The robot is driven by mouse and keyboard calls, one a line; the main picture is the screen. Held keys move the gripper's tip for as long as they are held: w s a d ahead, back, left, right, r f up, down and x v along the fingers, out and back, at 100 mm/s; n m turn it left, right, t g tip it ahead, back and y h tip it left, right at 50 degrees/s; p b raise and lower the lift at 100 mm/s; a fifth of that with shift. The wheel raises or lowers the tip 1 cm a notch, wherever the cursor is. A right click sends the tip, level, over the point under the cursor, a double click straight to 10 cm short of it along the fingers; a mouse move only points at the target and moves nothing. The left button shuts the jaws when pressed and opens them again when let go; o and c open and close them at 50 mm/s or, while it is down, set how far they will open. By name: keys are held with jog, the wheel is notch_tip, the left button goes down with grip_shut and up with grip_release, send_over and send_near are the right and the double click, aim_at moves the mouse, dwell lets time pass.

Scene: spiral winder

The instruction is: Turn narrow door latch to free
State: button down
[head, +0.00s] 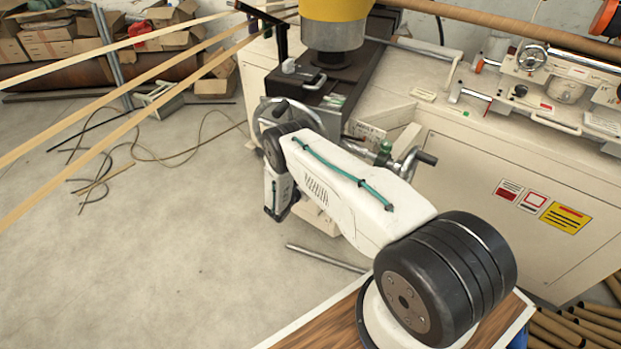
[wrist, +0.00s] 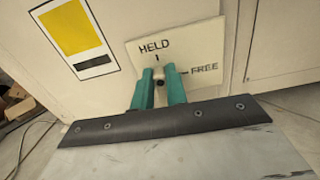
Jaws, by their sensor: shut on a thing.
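In the wrist view, a cream label plate (wrist: 205,42) on the machine's pale door panel reads HELD at the top and FREE at the right, each with a short mark. The narrow door latch (wrist: 170,68) is at the plate's middle, mostly hidden between the teal fingers. My gripper (wrist: 160,72) is shut on the latch, one finger on each side. I cannot tell which mark the latch points to. In the head view, my own arm hides the latch and the fingertips.
A yellow, white and black sticker (wrist: 72,38) is left of the plate. The cream machine cabinet (head: 465,185) fills the right of the head view. Cables (head: 135,150) lie on the floor at left, and long strips (head: 110,105) cross above. The grey floor (head: 180,270) at lower left is clear.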

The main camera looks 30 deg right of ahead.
jog(key=m, duration=0.5)
jog(key=s+f+m, duration=0.1)
jog(key=m, duration=0.5)
jog(key=f+m, duration=0.1)
jog(key=m, duration=0.5)
jog(key=shift+s+d, duration=0.4)
jog(key=shift+m, duration=0.4)
jog(key=c, duration=1.4)
grip_release()
jog(key=shift+a, duration=0.1)
